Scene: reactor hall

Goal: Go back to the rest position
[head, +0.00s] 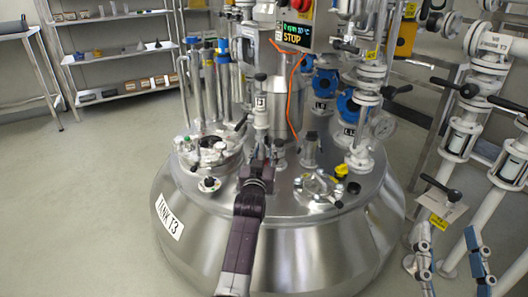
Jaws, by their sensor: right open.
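My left gripper (257,166) is dark and reaches in from the bottom over the top of the steel tank marked TANK T3 (200,240). It is at the tank lid, in front of the white-labelled valve (261,115). It hides its own fingertips, so I cannot tell whether it is open or touches anything. My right gripper (448,230) is at the lower right, with two blue-grey fingers spread apart and pointing up. It is open, with white pipes behind it and nothing held between the fingers.
White pipes with black-handled valves (468,90) stand close on the right. The tank lid carries several fittings, a gauge (382,125) and an orange cable (291,95). Shelves (120,55) stand at the back left. The left floor (75,190) is clear.

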